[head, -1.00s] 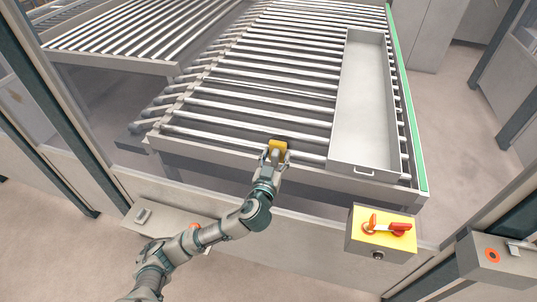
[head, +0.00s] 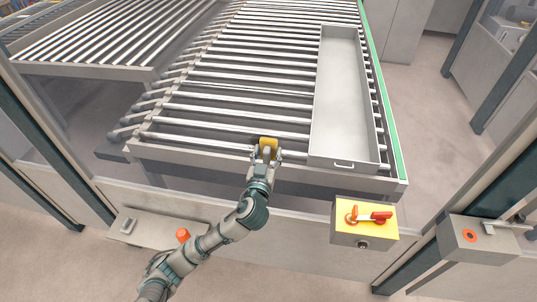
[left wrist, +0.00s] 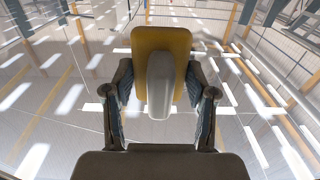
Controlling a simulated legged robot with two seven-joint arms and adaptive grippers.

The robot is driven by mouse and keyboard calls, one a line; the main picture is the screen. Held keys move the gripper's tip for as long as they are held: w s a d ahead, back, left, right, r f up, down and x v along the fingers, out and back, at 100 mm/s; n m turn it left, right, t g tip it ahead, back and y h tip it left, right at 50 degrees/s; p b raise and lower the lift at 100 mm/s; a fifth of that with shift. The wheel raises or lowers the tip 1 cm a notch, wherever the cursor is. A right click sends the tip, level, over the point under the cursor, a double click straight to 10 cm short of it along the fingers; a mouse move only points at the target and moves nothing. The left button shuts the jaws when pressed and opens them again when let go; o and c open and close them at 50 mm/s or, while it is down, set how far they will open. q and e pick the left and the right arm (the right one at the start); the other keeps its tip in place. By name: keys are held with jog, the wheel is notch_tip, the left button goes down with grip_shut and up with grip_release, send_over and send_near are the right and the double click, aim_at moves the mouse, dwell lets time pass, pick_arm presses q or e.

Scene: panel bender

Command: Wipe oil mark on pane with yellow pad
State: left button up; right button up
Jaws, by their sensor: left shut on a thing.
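My left gripper (head: 264,156) is shut on the yellow pad (head: 269,144), in front of the near end of the roller table. In the left wrist view the yellow pad (left wrist: 161,40) stands upright, with its grey grip (left wrist: 160,88) between the two fingers of my left gripper (left wrist: 160,100). Beyond it is the see-through pane (left wrist: 70,130), with bright streaks showing in it. I cannot tell whether the pad touches the pane. I cannot make out the oil mark. My right gripper is not in view.
Behind the pane, a long grey tray (head: 343,100) lies on the roller table (head: 230,95). A yellow-faced switch box (head: 364,222) with a red handle is right of my arm. An orange button (head: 183,235) is close to my forearm. Dark posts flank the pane.

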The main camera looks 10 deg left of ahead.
aim_at(256, 142)
pick_arm(q)
jog(key=shift+w+a+f+p, duration=0.1)
jog(key=shift+a+p, duration=0.25)
jog(key=shift+a, duration=3.05)
jog(key=shift+r+p, duration=0.8)
jog(key=shift+d+f, duration=0.1)
jog(key=shift+d, duration=3.6)
jog(key=shift+s, duration=0.6)
jog(key=shift+s+a+p, duration=0.1)
jog(key=shift+s+p, duration=0.45)
jog(key=shift+s, duration=1.85)
jog(key=shift+s, duration=0.1)
jog(key=shift+s, duration=1.45)
